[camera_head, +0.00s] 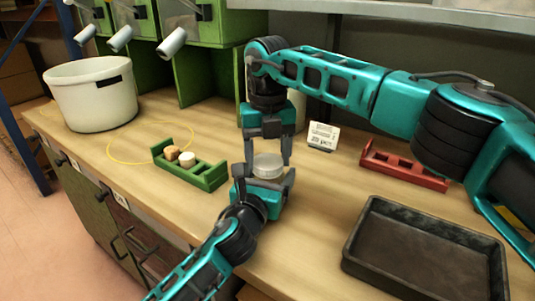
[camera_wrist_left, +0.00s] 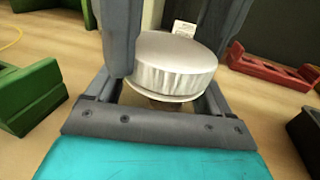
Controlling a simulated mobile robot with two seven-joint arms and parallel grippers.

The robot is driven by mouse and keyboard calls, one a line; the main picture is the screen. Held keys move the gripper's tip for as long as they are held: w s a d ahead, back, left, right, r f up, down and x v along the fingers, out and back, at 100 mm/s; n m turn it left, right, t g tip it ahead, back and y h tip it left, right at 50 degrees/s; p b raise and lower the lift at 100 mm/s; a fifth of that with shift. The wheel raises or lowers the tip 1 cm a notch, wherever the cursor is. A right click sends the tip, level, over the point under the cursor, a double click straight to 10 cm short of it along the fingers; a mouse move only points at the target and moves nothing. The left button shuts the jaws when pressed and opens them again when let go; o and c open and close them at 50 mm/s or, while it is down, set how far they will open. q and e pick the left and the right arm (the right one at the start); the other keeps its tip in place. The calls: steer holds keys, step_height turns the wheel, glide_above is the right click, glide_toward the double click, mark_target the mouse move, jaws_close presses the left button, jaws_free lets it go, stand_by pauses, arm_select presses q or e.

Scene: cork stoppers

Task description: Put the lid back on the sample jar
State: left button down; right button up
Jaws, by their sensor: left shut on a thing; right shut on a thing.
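The sample jar (camera_head: 267,173) is upright above the worktop, between my two grippers, and mostly hidden by them. My left gripper (camera_head: 262,183) comes from the front and is shut on the jar. My right gripper (camera_head: 269,158) points down from above and is shut on the lid, its fingers on either side.
A green rack (camera_head: 205,176) holds two corks. A white bucket (camera_head: 92,100) stands at the left, near a thin yellow ring (camera_head: 112,152). A red rack (camera_head: 405,170), a small white card (camera_head: 323,136) and a dark tray (camera_head: 425,250) are at the right.

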steer(key=shift+m, duration=0.3)
steer(key=o, duration=1.2)
steer(key=shift+r, duration=2.25)
steer(key=shift+c, duration=0.4)
step_height(320, 180, up, 2)
steer(key=n, duration=0.6)
steer(key=r+n, duration=0.1)
steer(key=n, duration=0.2)
steer(key=shift+r+n, duration=0.25)
steer(key=shift+n, duration=0.05)
